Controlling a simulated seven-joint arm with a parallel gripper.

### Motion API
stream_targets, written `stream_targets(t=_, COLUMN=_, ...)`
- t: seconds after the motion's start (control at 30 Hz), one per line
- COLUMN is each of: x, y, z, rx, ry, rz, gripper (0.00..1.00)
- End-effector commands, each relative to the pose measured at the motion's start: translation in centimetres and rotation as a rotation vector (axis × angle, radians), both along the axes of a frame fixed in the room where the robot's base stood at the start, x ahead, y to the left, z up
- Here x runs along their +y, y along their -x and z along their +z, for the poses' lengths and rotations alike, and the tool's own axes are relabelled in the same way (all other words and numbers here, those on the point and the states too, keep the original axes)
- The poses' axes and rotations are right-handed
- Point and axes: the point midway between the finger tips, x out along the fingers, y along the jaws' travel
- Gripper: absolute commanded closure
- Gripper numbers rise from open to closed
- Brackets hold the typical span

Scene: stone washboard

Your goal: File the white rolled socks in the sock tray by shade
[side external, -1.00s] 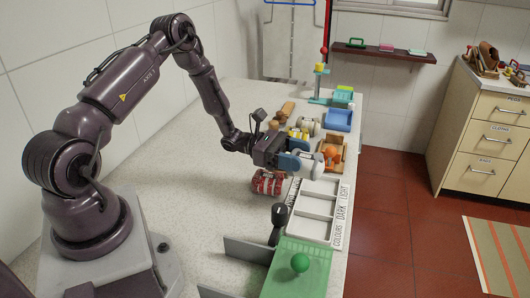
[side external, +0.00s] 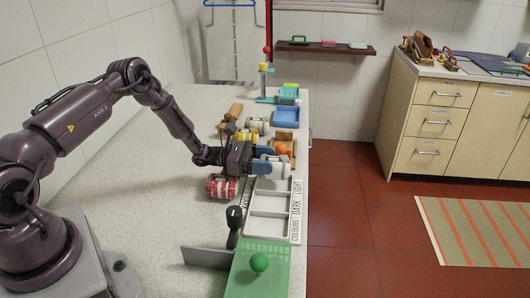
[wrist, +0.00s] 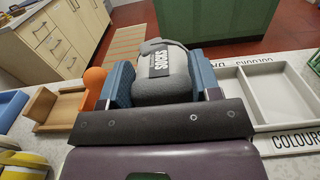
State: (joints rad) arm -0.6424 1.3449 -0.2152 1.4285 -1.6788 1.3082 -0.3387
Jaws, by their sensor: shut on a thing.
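My gripper (side external: 272,164) is shut on a pale grey-white rolled pair of socks (wrist: 163,78) with a dark "SOCKS" band. In the wrist view, the blue fingers press on both sides of the roll. In the side view, the roll (side external: 281,168) is held at the far end of the white sock tray (side external: 270,213), near its "LIGHT" label; its exact height above the tray is unclear. The tray also shows at the right of the wrist view (wrist: 284,127). The compartments I can see look empty. My gripper hides part of the tray's far end.
A red striped roll (side external: 221,188) lies left of the tray. A yellow striped roll (side external: 245,135), a whitish roll (side external: 256,123) and a wooden holder with an orange ball (side external: 283,150) are beyond my gripper.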

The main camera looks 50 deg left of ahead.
Motion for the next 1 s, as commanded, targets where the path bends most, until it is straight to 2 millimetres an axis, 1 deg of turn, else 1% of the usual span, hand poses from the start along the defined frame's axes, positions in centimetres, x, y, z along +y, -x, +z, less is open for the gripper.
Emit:
stream_targets(t=0.1, x=0.0, y=0.0, z=-0.5, rx=-0.001, ry=-0.001, rz=0.000, gripper=0.60)
stream_targets(t=0.4, x=0.0, y=0.0, z=-0.6, rx=-0.001, ry=-0.001, rz=0.000, gripper=0.60)
stream_targets(t=0.43, x=0.0, y=0.0, z=-0.6, rx=-0.001, ry=-0.001, rz=0.000, gripper=0.41)
stream_targets(t=0.53, x=0.0, y=0.0, z=-0.6, rx=-0.001, ry=-0.001, rz=-0.001, gripper=0.18)
stream_targets(t=0.57, x=0.0, y=0.0, z=-0.6, rx=-0.001, ry=-0.001, rz=0.000, gripper=0.13)
stream_targets(t=0.87, x=0.1, y=0.1, z=-0.6, rx=0.001, ry=-0.001, rz=0.000, gripper=0.13)
stream_targets(t=1.0, x=1.2, y=1.1, z=-0.6, rx=0.001, ry=0.001, rz=0.003, gripper=0.13)
